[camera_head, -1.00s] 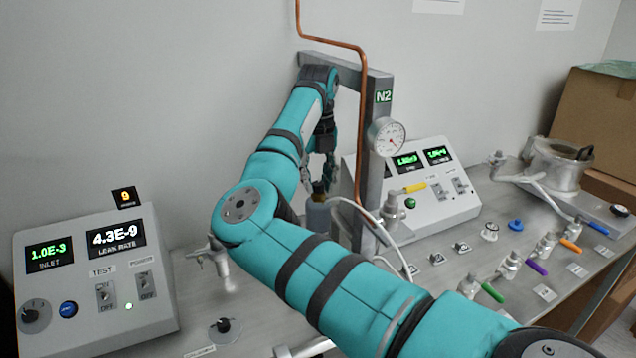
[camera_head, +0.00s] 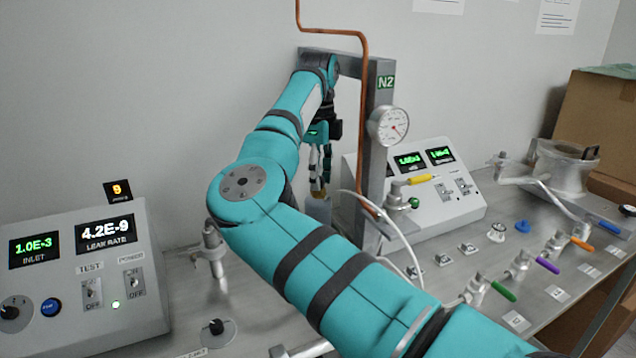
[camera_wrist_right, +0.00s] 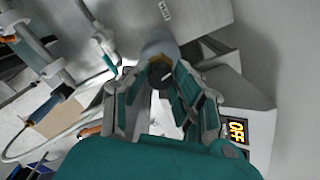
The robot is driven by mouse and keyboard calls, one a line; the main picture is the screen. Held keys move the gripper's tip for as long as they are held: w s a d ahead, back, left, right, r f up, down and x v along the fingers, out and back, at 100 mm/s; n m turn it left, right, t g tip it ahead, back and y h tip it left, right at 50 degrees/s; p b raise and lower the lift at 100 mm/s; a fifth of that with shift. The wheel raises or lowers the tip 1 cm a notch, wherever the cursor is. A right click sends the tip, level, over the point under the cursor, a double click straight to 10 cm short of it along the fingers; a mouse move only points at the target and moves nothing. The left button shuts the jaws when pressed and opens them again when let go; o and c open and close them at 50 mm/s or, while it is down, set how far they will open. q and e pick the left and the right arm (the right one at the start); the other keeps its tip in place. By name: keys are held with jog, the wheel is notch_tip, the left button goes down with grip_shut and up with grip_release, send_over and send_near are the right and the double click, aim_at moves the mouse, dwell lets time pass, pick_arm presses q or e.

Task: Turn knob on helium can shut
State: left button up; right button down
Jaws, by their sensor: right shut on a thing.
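The helium can (camera_head: 318,209) is a small pale grey cylinder standing behind my right arm, beside the N2 post. In the head view my arm and a white hose partly cover it. Its dark knob (camera_wrist_right: 160,74) shows on top in the right wrist view, with the can body (camera_wrist_right: 158,47) beyond it. My right gripper (camera_head: 319,186) points down over the can. It is shut on the knob, with its fingers on both sides of it. The fingers hide part of the knob. My left gripper is in neither view.
The N2 post (camera_head: 377,140) with a gauge (camera_head: 388,126) and a copper pipe stands just right of the gripper. A leak-rate panel (camera_head: 62,275) is at the left. A second display panel (camera_head: 450,215) and several coloured-handle valves are at the right. A wall is behind.

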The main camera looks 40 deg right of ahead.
jog(key=n+b, duration=0.2)
jog(key=n, duration=0.2)
jog(key=shift+n+b, duration=0.45)
jog(key=shift+n, duration=0.55)
jog(key=shift+r, duration=0.1)
jog(key=c, duration=1.1)
grip_release()
jog(key=shift+o, duration=0.2)
notch_tip(320, 180, up, 12)
